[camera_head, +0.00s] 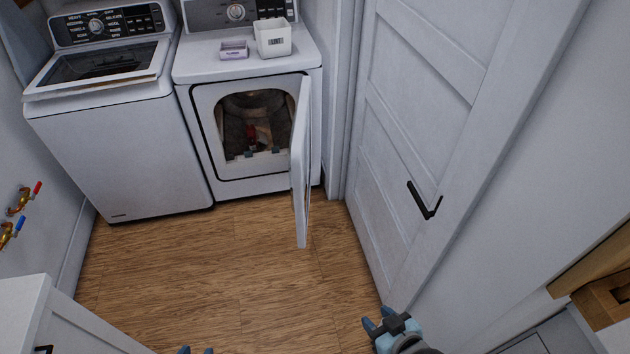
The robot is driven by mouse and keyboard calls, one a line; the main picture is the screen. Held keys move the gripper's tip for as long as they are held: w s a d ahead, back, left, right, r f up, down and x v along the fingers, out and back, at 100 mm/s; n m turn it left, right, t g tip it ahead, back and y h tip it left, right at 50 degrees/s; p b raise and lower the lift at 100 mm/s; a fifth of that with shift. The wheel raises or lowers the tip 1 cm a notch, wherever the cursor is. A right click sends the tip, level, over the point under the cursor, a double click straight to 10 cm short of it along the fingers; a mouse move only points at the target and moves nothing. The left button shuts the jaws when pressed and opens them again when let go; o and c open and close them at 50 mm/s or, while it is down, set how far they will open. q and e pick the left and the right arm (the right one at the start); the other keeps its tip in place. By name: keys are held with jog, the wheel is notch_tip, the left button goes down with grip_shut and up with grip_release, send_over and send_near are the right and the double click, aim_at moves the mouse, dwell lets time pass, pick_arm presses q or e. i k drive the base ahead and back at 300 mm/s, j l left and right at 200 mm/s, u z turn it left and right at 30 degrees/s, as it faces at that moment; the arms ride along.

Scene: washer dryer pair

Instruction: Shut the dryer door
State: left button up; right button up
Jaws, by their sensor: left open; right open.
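The white dryer (247,70) stands against the back wall, right of the washer. Its door (301,160) is hinged on the right and stands wide open, jutting out toward me over the floor. The round drum opening (255,115) shows, with something red inside. My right gripper (371,323) is open and empty at the bottom, right of centre, well short of the door. My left gripper (196,351) shows only its fingertips at the bottom edge, apart from each other. Neither gripper touches the door.
The white washer (115,135) stands left of the dryer. A white bin (273,40) and a small box (234,51) sit on the dryer. A panelled room door (400,120) with a black handle is on the right. A white cabinet (50,320) is lower left. Wood floor (210,265) is clear between.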

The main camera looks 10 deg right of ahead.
aim_at(301, 148)
jog(key=k+l, duration=0.15)
jog(key=l, duration=0.15)
jog(key=k+l, duration=0.15)
jog(key=l, duration=0.15)
jog(key=k+l, duration=0.15)
jog(key=l+z, duration=0.2)
jog(key=z, duration=0.3)
jog(key=j+z, duration=0.1)
jog(key=z, duration=0.3)
jog(key=j+z, duration=0.15)
jog(key=z, duration=0.2)
jog(key=i+j+z, duration=0.1)
jog(key=z, duration=0.3)
jog(key=j, duration=1.7)
